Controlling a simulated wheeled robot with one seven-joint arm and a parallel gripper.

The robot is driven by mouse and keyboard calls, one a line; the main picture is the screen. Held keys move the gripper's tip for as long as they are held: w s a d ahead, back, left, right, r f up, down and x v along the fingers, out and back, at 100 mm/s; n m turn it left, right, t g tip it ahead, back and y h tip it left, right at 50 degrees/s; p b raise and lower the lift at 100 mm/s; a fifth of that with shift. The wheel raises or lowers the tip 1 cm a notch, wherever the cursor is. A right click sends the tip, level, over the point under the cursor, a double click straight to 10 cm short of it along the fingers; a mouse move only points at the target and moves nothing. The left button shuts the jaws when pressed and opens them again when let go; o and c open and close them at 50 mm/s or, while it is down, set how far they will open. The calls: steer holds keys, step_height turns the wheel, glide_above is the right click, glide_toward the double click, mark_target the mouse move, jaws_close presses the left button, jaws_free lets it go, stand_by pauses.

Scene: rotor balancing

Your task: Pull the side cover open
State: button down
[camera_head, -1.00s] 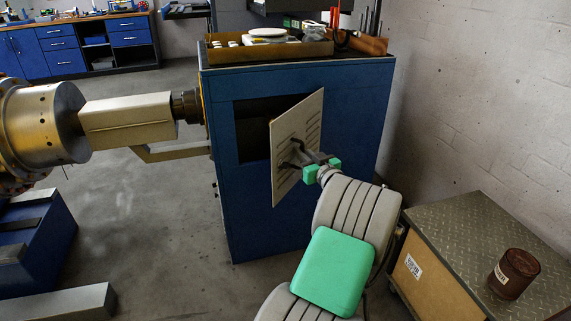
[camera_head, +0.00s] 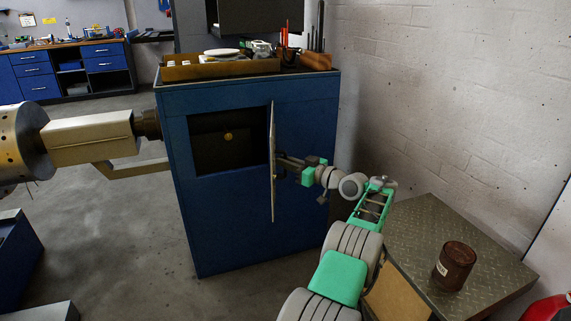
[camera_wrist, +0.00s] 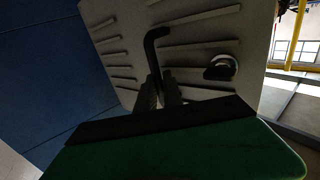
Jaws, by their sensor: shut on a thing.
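The side cover (camera_head: 272,160) is a pale panel hinged on the front of the blue cabinet (camera_head: 240,225). In the head view it stands swung out, nearly edge-on, at the right side of the dark opening (camera_head: 215,145). A small yellowish round spot (camera_head: 228,136) shows inside the opening. My gripper (camera_head: 284,165) is to the right of the cover and shut on its handle. In the wrist view the louvred face of the cover (camera_wrist: 195,55) fills the middle, and my gripper's fingers (camera_wrist: 160,92) close around the dark bent handle (camera_wrist: 153,50).
A low cabinet with a metal top (camera_head: 420,225) stands at the right, with a dark red jar (camera_head: 454,266) on it near my arm. A tray of parts (camera_head: 220,68) lies on the blue cabinet. A concrete wall (camera_head: 450,90) bounds the right. Floor is clear in front.

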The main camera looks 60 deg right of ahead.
steer(key=shift+s+d+y, duration=0.1)
steer(key=shift+d+y, duration=0.05)
steer(key=shift+y, duration=0.15)
steer(key=c, duration=1.5)
jaws_free()
